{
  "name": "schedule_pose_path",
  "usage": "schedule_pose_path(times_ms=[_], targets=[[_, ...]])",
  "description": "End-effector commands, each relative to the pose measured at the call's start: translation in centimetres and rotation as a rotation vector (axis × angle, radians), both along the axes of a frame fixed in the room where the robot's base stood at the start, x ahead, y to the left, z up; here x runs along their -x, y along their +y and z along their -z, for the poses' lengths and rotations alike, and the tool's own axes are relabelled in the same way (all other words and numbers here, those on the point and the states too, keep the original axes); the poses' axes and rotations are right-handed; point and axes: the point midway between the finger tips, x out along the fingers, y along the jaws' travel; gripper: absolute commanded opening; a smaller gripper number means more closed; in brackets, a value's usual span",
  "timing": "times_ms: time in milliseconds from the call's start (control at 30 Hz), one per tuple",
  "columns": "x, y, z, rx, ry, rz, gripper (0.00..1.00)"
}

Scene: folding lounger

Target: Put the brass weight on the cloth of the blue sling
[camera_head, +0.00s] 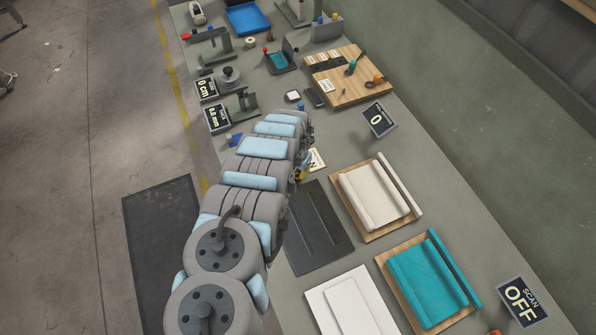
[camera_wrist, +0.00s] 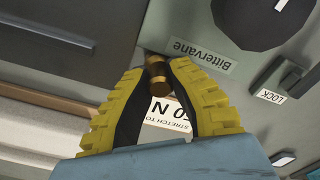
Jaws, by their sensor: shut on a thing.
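My gripper (camera_wrist: 158,78) has yellow ribbed fingers closed on a small brass weight (camera_wrist: 158,83) with a narrow neck. In the head view only a bit of yellow of my gripper (camera_head: 304,170) shows past my arm, over the bench beside a pale card; the weight is hidden there. The blue sling (camera_head: 422,288), a teal cloth with raised rolls along its sides, lies on a wooden board at the lower right of the head view. My gripper is apart from it, up and to the left. I see no weight on its cloth.
A cream sling (camera_head: 372,198) on a wooden board lies between my gripper and the blue one. A dark plate (camera_head: 318,228) and a white board (camera_head: 350,303) are nearby. A display reading 0 (camera_head: 378,119) and a SCAN OFF sign (camera_head: 521,300) stand to the right.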

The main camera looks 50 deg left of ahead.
Motion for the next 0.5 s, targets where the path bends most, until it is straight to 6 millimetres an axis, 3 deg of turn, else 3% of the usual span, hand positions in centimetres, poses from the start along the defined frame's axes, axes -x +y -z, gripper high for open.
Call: schedule_pose_path(times_ms=[67,100,167,500], targets=[[-0.02,-0.01,0.28,0.000,0.000,0.000,0.00],[-0.01,0.00,0.32,0.000,0.000,0.000,0.20],[0.01,-0.01,0.27,0.000,0.000,0.000,0.38],[0.13,0.00,0.30,0.001,0.002,-0.001,0.38]])
